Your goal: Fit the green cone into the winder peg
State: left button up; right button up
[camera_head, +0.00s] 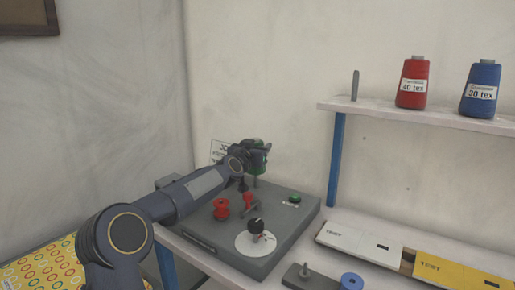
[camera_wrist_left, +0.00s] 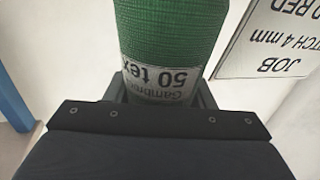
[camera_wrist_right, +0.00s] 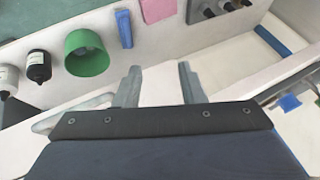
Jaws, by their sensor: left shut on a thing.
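My left gripper (camera_head: 250,158) is shut on the green cone (camera_wrist_left: 170,38), whose label reads 50 tex. In the head view the cone is mostly hidden by the gripper, with only bits of green showing. The gripper holds it at the back left of the grey winder box (camera_head: 288,201). I cannot pick out the winder peg clearly; the gripper and cone cover that part of the box, so I cannot tell whether the cone touches it. My right gripper (camera_wrist_right: 160,86) is open and empty, away from the box, and does not show in the head view.
A shelf (camera_head: 440,115) at right holds a red cone (camera_head: 413,82), a blue cone (camera_head: 481,86) and a bare peg (camera_head: 355,85).

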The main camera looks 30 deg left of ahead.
pick_arm(q)
jog(key=shift+f+b, duration=1.85)
jog(key=shift+b, duration=0.05)
jog(key=o, duration=1)
jog(key=shift+f, duration=0.15)
jog(key=shift+o, duration=0.7)
jog(key=shift+f, duration=0.1)
jog(key=shift+d, duration=0.1)
notch_tip(320, 180, up, 4)
jog(key=shift+f+p, duration=0.25)
jog(key=shift+p, duration=0.55)
jog(key=s+d+r+p, duration=0.6)
jog(key=s+r, duration=0.4)
jog(key=s, duration=0.2)
jog(key=shift+d+r+p, duration=0.2)
jog(key=shift+d+p, duration=0.2)
jog(key=shift+d, duration=0.1)
